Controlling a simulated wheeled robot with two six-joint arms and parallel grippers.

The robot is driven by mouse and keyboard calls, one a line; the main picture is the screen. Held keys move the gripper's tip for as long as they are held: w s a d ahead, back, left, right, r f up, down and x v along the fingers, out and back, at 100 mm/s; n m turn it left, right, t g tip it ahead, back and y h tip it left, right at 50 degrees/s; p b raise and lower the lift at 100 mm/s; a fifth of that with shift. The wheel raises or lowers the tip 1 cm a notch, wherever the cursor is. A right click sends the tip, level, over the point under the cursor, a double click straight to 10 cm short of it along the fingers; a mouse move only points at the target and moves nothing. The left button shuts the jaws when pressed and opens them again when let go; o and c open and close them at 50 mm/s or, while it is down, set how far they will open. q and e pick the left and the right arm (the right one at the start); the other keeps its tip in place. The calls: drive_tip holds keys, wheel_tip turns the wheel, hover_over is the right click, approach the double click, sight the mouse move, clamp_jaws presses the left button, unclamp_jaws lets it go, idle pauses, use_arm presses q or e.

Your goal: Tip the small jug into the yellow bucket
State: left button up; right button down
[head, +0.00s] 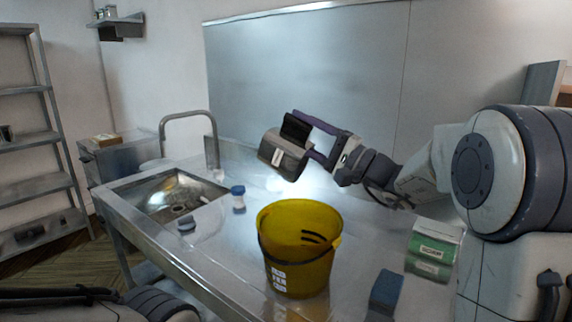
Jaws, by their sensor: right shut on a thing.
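The yellow bucket (299,262) stands upright on the steel counter, with a white label on its front and a dark handle around it. The small jug (283,156) is a grey vessel with a dark opening and a small white label. My right gripper (308,138) is shut on the jug and holds it tilted in the air, above and behind the bucket, slightly left of its middle. The jug and bucket are apart. I cannot see what is inside the jug. My left arm shows at the bottom left, but its gripper is outside the view.
A sink (172,196) with a tall tap is set into the counter on the left. A small blue-capped container (238,197) stands between sink and bucket. A green and white box (433,249) and a blue block (386,291) lie right of the bucket.

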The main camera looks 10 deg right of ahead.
drive_tip(key=shift+r+n+g+h+p, duration=0.15)
drive_tip(key=shift+r+g+h+p, duration=0.6)
drive_tip(key=shift+p, duration=1.95)
drive_tip(key=shift+r+n+g+h+p, duration=0.2)
drive_tip(key=shift+g+h+p, duration=1.15)
drive_tip(key=shift+p, duration=1.35)
drive_tip(key=shift+r+n+g+h+p, duration=0.15)
drive_tip(key=shift+r+g+h+p, duration=0.6)
drive_tip(key=shift+p, duration=1.95)
drive_tip(key=g+h+p, duration=0.1)
drive_tip(key=h+p, duration=0.1)
drive_tip(key=p, duration=0.4)
drive_tip(key=g+h+p, duration=0.2)
drive_tip(key=p, duration=0.5)
drive_tip(key=g+h+p, duration=0.1)
drive_tip(key=h+p, duration=0.1)
drive_tip(key=p, duration=0.5)
drive_tip(key=shift+r+n, duration=0.3)
drive_tip(key=shift+r, duration=0.1)
drive_tip(key=shift+a+g+h+p, duration=0.1)
drive_tip(key=shift+g+h+p, duration=0.45)
drive_tip(key=shift+p, duration=0.15)
drive_tip(key=shift+f+b, duration=0.15)
drive_tip(key=shift+b, duration=0.15)
drive_tip(key=g+h, duration=0.1)
drive_tip(key=h, duration=0.1)
drive_tip(key=r+g+h, duration=0.1)
drive_tip(key=g+h, duration=0.1)
drive_tip(key=shift+r, duration=0.1)
drive_tip(key=shift+s, duration=0.1)
